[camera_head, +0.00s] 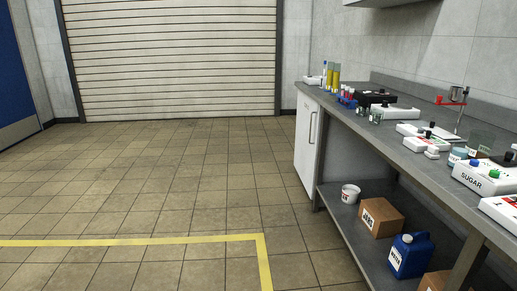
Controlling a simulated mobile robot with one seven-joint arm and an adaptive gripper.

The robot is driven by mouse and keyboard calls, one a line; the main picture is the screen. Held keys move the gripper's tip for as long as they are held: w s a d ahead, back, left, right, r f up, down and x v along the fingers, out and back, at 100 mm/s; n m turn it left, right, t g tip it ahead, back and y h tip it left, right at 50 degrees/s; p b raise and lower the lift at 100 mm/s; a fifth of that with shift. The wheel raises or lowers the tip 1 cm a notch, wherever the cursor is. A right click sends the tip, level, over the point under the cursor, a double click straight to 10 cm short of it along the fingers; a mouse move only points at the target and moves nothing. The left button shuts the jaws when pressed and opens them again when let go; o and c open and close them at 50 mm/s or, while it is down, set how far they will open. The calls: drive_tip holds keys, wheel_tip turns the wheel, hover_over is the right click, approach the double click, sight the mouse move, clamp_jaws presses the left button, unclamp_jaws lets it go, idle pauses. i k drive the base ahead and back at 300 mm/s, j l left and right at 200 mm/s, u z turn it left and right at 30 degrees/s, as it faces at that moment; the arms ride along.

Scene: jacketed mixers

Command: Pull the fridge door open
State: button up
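A white door (304,148) fronts a white cabinet built under the far end of the grey workbench, right of the middle in the head view. It looks like the fridge, though no label shows. A vertical bar handle (312,128) is on its right side. The door appears shut, seen at a steep angle. My gripper is not in view.
The workbench (415,168) runs along the right with instruments and bottles on top. Its lower shelf (345,222) holds a white tub (350,194), a cardboard box (382,217) and a blue jug (411,256). The tiled floor left of the door is clear, with yellow tape (140,241) nearer.

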sight(309, 111)
drive_tip(key=i, duration=1)
drive_tip(key=i+j+z, duration=0.1)
drive_tip(key=i, duration=0.9)
drive_tip(key=i+j, duration=0.15)
drive_tip(key=i, duration=0.85)
drive_tip(key=i+j+z, duration=0.1)
drive_tip(key=i+z, duration=0.15)
drive_tip(key=i, duration=0.2)
drive_tip(key=i+j+z, duration=0.2)
drive_tip(key=i, duration=0.25)
